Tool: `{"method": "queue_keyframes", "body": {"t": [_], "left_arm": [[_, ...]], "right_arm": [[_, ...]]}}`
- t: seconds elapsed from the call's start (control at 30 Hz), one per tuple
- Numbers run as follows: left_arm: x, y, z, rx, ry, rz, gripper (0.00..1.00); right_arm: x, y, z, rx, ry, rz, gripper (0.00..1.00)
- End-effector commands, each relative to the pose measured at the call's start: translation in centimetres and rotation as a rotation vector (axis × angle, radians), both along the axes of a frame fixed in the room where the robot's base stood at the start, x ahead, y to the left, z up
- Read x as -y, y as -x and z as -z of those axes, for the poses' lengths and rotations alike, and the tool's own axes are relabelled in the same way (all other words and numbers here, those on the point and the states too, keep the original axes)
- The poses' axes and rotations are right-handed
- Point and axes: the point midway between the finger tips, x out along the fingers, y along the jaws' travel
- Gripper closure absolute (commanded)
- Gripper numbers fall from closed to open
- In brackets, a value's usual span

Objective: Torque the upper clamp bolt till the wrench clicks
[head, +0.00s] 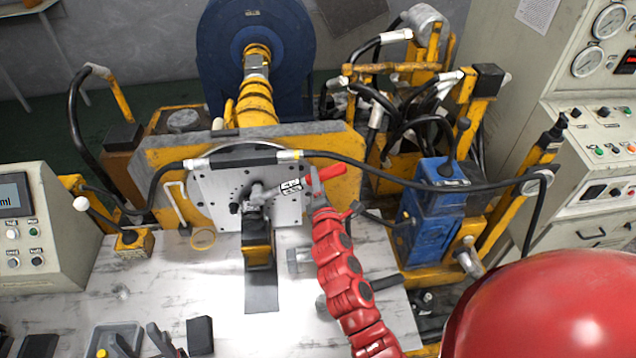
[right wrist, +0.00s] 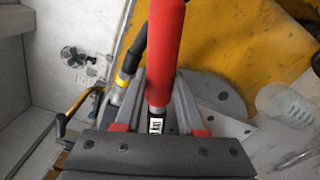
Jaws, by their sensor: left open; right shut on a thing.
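The wrench, with its red handle (head: 328,172), lies roughly level in front of the grey flange plate (head: 222,205). My right gripper (head: 309,184) is shut on the wrench; the red handle also fills the middle of the right wrist view (right wrist: 165,50), between the fingers (right wrist: 158,110). The wrench's other end points left toward the clamp (head: 256,200) at the plate's middle. The upper clamp bolt is too small and covered to make out, so I cannot tell how the wrench sits on it.
A black hose (head: 390,172) runs across above the plate. A blue unit (head: 432,205) stands right of my right arm. A control box (head: 40,225) stands left.

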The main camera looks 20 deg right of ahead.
Motion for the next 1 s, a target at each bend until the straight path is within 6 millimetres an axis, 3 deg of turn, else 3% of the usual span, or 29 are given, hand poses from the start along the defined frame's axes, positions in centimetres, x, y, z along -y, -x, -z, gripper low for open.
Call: {"method": "queue_keyframes", "body": {"t": [0.37,1.0], "left_arm": [[0.0,0.0,0.0,0.0,0.0,0.0,0.5],[0.0,0.0,2.2,0.0,0.0,0.0,0.5]], "right_arm": [[0.1,-0.2,-0.6,0.013,-0.003,0.001,1.0],[0.7,0.0,1.3,0.043,-0.104,0.001,1.0]]}}
